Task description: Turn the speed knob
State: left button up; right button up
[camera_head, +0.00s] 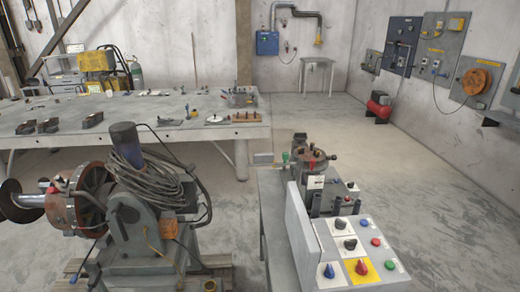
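A sloped control panel (308,247) stands at the lower right of the head view. It carries a blue knob (329,270) at its front left and a red knob (361,267) on a yellow plate beside it. Two black knobs, one at the middle (350,243) and one farther back (340,224), sit on white plates. Small red, blue and green buttons sit along its right side. The labels are too small to read, so I cannot tell which knob is the speed knob. Neither of my grippers is in view.
A positioner machine (140,228) with a coiled cable stands at the left on a pallet. A grey bench (272,215) with a round fixture adjoins the panel. A long worktable (190,130) stands behind. The floor (440,210) right of the panel is clear.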

aim_at(340, 225)
jog(key=l+u, duration=0.15)
jog(key=u, duration=0.25)
jog(key=l+u, duration=0.15)
jog(key=u, duration=0.25)
jog(key=k+l+u, duration=0.2)
jog(key=l, duration=0.15)
jog(key=l+u, duration=0.2)
jog(key=l, duration=0.15)
jog(key=k+l+u, duration=0.15)
jog(key=l, duration=0.15)
jog(key=k+l+u, duration=0.1)
jog(key=l, duration=0.25)
jog(key=k+l+u, duration=0.1)
jog(key=k+l, duration=0.3)
jog(key=l, duration=0.2)
jog(key=k+l, duration=0.2)
jog(key=l, duration=0.2)
jog(key=k+l, duration=0.2)
jog(key=l, duration=0.2)
jog(key=k+l+u, duration=0.1)
jog(key=l, duration=0.3)
jog(key=k+l, duration=0.35)
